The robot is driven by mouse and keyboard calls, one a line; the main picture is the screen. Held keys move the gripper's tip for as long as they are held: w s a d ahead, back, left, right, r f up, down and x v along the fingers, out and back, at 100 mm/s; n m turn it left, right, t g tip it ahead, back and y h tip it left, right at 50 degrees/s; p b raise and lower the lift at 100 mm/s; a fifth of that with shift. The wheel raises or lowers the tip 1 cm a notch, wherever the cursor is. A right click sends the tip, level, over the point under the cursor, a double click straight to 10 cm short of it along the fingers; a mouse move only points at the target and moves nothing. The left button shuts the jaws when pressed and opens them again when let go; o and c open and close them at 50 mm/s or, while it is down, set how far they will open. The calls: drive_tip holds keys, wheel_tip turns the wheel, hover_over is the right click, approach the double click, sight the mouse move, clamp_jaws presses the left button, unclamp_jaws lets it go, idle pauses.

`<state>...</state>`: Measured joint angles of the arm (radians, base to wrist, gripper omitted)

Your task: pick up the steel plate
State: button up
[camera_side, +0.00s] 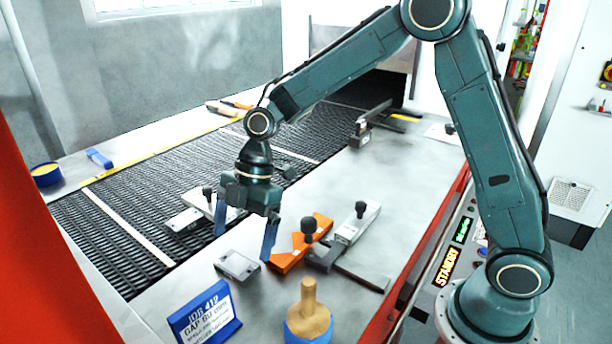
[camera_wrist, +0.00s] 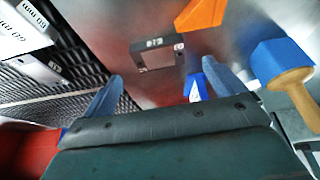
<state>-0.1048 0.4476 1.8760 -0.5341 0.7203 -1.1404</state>
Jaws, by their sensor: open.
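A small flat grey steel plate (camera_side: 238,265) lies on the metal ledge beside the belt, behind the blue-framed job card. In the wrist view the plate (camera_wrist: 158,55) shows just beyond the fingertips, roughly between them, with a small dark label on one edge. My gripper (camera_side: 245,233) is open and empty, its two blue fingers pointing down above the ledge, close over the plate. In the wrist view my gripper (camera_wrist: 161,70) has its fingers spread to either side of the plate. I see no contact with the plate.
An orange tool (camera_side: 300,243) and a grey tool with a black knob (camera_side: 355,223) lie right of the plate. The job card (camera_side: 205,318) and a wooden-handled blue tool (camera_side: 308,312) stand in front. Grey pieces (camera_side: 187,220) lie on the black mesh belt (camera_side: 105,243).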

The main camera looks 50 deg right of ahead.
sight(236, 264)
drive_tip(key=shift+x, duration=2.2)
drive_tip(key=shift+d+f, duration=0.1)
drive_tip(key=shift+d, duration=0.05)
drive_tip(key=shift+w, duration=0.1)
drive_tip(key=c, duration=1.4)
drive_tip(key=shift+r, duration=0.25)
wheel_tip(236, 264, up, 20)
drive_tip(key=shift+f, duration=0.2)
drive_tip(key=shift+f, duration=0.1)
